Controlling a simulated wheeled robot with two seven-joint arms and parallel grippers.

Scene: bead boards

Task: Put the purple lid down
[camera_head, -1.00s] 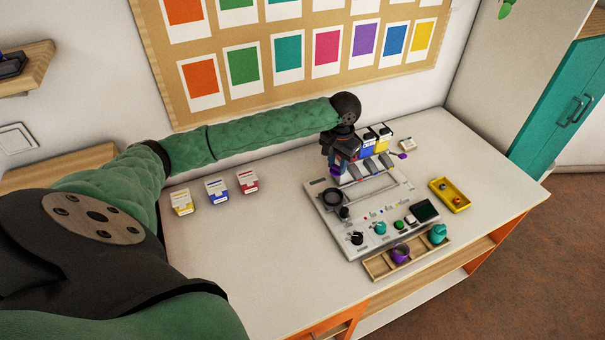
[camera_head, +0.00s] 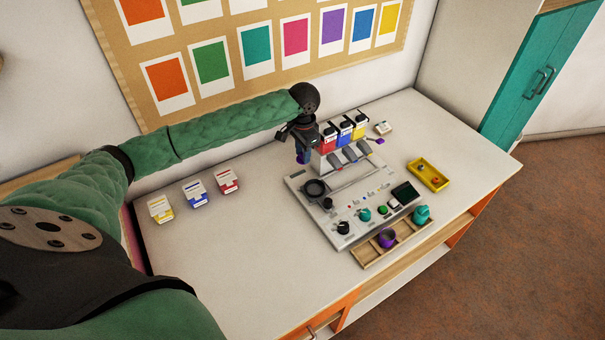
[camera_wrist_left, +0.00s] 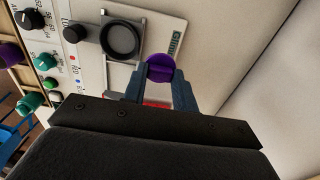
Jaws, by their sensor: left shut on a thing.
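My left gripper (camera_head: 303,155) is shut on the purple lid (camera_wrist_left: 160,68). In the left wrist view the lid is a round purple disc between the two blue-grey fingertips (camera_wrist_left: 160,76). In the head view only a small bit of the lid (camera_head: 302,159) shows below the fingers. The gripper is at the back left corner of the white board (camera_head: 300,190), left of the coloured cartridges. I cannot tell whether the lid touches anything below. My right gripper is not in view.
The board has a black ring (camera_head: 315,188) and several knobs. A wooden tray (camera_head: 366,257) with a purple cup (camera_head: 387,239) stands in front. Red (camera_head: 328,143), blue and yellow cartridges stand behind. A yellow tray (camera_head: 428,174) is right. The table between the board and three small boxes (camera_head: 195,194) is clear.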

